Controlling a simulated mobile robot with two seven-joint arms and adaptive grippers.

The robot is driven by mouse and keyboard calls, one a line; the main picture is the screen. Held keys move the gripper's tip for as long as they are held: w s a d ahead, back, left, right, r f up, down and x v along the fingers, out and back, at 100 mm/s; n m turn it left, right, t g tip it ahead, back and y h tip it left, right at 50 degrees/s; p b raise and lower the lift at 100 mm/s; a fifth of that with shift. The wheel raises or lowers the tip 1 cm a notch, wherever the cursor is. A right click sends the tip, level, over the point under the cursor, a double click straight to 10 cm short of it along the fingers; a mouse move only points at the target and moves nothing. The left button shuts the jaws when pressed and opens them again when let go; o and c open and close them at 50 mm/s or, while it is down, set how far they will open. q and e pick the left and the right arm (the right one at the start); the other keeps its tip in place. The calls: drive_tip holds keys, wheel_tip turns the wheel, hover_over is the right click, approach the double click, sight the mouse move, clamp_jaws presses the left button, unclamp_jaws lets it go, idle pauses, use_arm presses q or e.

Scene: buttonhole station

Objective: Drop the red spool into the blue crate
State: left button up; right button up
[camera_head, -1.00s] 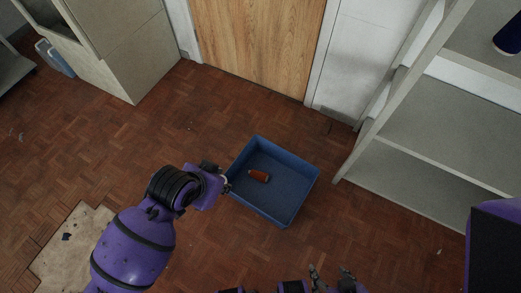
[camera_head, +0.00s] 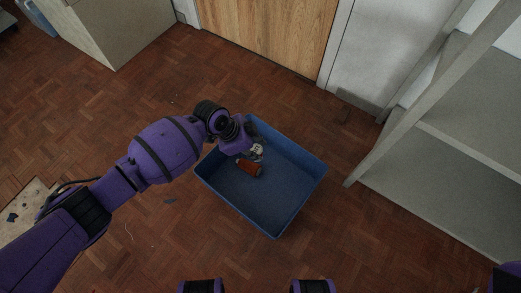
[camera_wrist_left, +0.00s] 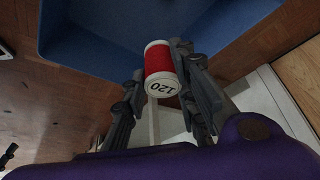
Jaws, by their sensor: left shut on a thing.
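The blue crate (camera_head: 283,200) stands on the floor in the middle of the head view. My left gripper (camera_head: 257,152) is over the crate's upper left part, pointing down into it. In the left wrist view my left gripper (camera_wrist_left: 158,72) is shut on the red spool (camera_wrist_left: 159,60), which has white ends, one marked 120. The blue crate (camera_wrist_left: 95,40) shows behind the spool there. In the head view the spool is mostly hidden by the gripper and hard to make out. My right gripper is not in view.
A grey shelf unit (camera_head: 440,160) stands at right, a wooden door (camera_head: 270,30) at the back and a pale cabinet (camera_head: 110,30) at upper left.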

use_arm(q)
drive_tip(key=shift+w+d+f, duration=0.1)
drive_tip(key=shift+f, duration=0.25)
drive_tip(key=shift+f+b, duration=0.4)
wheel_tip(320, 180, down, 4)
drive_tip(key=b, duration=0.2)
drive_tip(key=shift+b, duration=0.4)
drive_tip(key=shift+f+b, duration=0.4)
drive_tip(key=shift+f, duration=0.05)
drive_tip(key=o, duration=1.1)
drive_tip(key=shift+c, duration=0.2)
drive_tip(key=shift+o, duration=0.2)
drive_tip(key=v, duration=1.2)
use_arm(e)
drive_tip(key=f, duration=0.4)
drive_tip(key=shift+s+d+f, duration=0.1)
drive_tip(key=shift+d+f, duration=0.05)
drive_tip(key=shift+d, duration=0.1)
